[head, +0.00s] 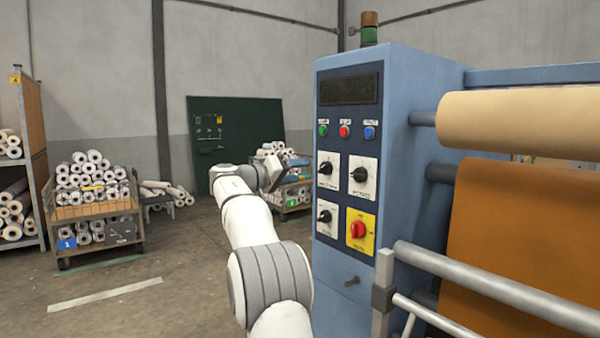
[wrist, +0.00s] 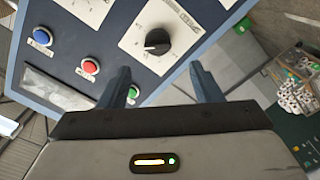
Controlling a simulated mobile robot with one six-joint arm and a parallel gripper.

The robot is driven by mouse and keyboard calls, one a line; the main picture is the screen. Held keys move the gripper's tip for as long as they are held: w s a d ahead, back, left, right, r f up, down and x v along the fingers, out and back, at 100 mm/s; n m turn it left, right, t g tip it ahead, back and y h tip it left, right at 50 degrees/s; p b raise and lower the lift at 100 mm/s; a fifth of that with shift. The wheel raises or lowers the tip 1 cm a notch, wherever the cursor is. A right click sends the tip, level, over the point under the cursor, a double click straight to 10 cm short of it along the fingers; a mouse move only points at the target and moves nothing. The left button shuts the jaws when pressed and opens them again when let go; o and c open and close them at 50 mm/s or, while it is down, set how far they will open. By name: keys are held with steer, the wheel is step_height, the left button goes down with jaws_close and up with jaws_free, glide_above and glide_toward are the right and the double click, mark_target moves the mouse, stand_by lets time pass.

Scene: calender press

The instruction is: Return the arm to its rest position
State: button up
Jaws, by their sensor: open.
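My white arm reaches forward in the head view, its wrist bent toward the blue control cabinet (head: 400,130). My gripper (head: 292,163) is small there, just left of the panel, and its fingers are hard to make out. In the wrist view my gripper (wrist: 163,82) shows two dark fingers standing apart with nothing between them. Beyond the fingertips is the panel with a black rotary knob (wrist: 158,42) on a white plate. A green button (wrist: 133,91), a red button (wrist: 90,66) and a blue button (wrist: 42,37) show to the left. I cannot tell any contact with the panel.
A red knob on a yellow plate (head: 360,230) sits low on the panel. Rollers with brown sheet (head: 520,220) and a grey rail (head: 490,290) are at right. A cart of rolls (head: 95,212) and a shelf (head: 32,150) stand at left. Floor between is clear.

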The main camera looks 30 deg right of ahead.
stand_by(0.3)
steer(key=s+a+f+n+y+p, duration=0.2)
steer(key=s+a+y+p, duration=0.4)
steer(key=s+a+p, duration=0.2)
steer(key=s+a+f+n+y+p, duration=0.3)
steer(key=s+a+y+p, duration=0.3)
steer(key=s+a, duration=0.7)
steer(key=s+a+f+n+t+y+p, duration=0.1)
steer(key=s+a+f+n+y+p, duration=0.1)
steer(key=s+a+y+p, duration=0.4)
steer(key=s+a+n+p, duration=0.1)
steer(key=s+a+p, duration=0.3)
steer(key=s, duration=0.6)
steer(key=shift+s+a+f+p, duration=0.3)
steer(key=shift+s+f+p, duration=0.05)
steer(key=shift+s+p, duration=0.05)
steer(key=shift+s+a+f, duration=0.1)
steer(key=shift+f, duration=0.1)
steer(key=shift+c, duration=0.3)
